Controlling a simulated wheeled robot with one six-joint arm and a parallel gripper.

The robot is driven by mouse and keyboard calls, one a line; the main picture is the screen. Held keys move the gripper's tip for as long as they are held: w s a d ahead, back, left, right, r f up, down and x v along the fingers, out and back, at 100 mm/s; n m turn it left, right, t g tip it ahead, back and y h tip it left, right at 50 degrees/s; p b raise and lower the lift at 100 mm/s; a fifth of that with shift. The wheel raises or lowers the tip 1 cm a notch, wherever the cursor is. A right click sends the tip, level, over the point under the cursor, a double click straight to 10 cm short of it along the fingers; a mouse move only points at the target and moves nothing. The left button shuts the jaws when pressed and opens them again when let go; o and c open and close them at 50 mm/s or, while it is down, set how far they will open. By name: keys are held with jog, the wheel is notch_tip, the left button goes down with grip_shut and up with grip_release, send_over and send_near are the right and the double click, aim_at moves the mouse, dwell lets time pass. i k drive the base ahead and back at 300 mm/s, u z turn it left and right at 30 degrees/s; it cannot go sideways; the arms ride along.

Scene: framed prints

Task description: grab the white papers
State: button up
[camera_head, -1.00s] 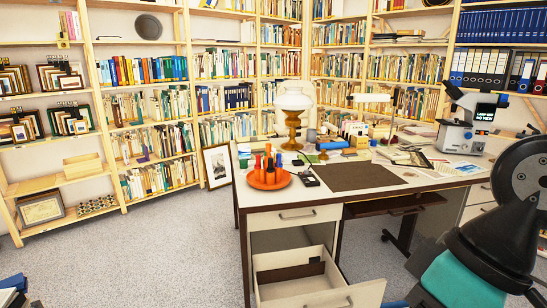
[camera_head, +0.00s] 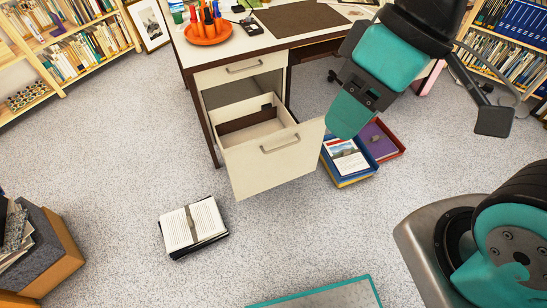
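A stack of white papers (camera_head: 206,218) lies on the floor left of centre, below the open drawer. It looks like printed pages with a grey band across the middle, lying on something black. A white sheet with a picture (camera_head: 347,158) lies in a blue and yellow tray right of the drawer. My teal and black arm (camera_head: 385,58) reaches in from the upper right, well away from the stack on the floor. I see nothing held.
The desk (camera_head: 200,56) has its lower drawer (camera_head: 272,160) pulled out over the floor. A red tray (camera_head: 382,140) stands beside the blue one. A grey and orange box (camera_head: 52,255) stands at the left edge. The carpet around the stack is clear.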

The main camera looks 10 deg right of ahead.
aim_at(191, 222)
jog(key=u, duration=0.4)
jog(key=i, duration=0.9)
jog(key=u, duration=2)
